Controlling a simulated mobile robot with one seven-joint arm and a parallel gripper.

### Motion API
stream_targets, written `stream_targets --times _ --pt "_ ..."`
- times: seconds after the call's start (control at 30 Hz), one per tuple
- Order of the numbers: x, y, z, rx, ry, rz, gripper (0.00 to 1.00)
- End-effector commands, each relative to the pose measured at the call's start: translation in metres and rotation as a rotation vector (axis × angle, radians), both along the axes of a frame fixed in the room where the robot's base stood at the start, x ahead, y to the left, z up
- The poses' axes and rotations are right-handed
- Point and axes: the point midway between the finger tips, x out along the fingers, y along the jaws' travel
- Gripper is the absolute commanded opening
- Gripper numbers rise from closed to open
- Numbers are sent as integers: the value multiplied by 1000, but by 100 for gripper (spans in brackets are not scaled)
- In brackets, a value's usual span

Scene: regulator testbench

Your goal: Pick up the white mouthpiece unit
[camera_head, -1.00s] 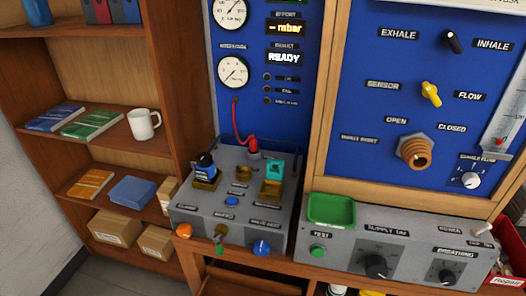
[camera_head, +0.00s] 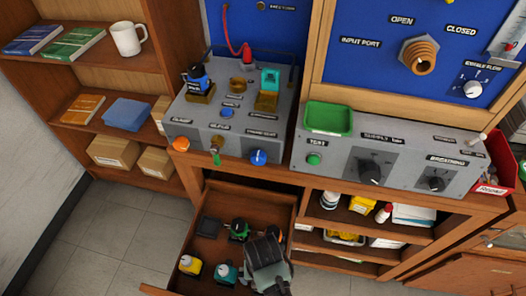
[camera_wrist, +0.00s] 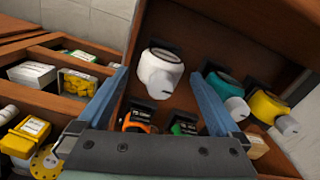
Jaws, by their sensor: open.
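The white mouthpiece unit (camera_wrist: 161,74) lies in the open wooden drawer, near the middle of the wrist view. In the head view my gripper (camera_head: 266,262) is over the right part of the drawer (camera_head: 160,291), and the white unit is hidden there.
Teal (camera_wrist: 226,88), yellow (camera_wrist: 270,108), orange (camera_wrist: 137,121) and green (camera_wrist: 184,126) units share the drawer. Shelves with yellow boxes (camera_head: 362,204) and bottles stand right of it. The testbench console (camera_head: 390,165) overhangs behind.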

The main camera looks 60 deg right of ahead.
Motion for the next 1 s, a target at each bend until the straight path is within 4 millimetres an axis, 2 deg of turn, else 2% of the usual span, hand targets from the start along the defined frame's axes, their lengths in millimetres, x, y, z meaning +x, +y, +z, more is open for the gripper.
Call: stream_targets --times 0.03,0.13,0.4,0.9,1.0 --pt "-1 0 -9 2 3 0 100" --pt "0 0 -17 0 1 0 100" --pt "0 0 -19 -1 -1 1 100" --pt "0 0 -19 -1 -1 1 10" --pt "0 0 -18 -1 -1 1 9"
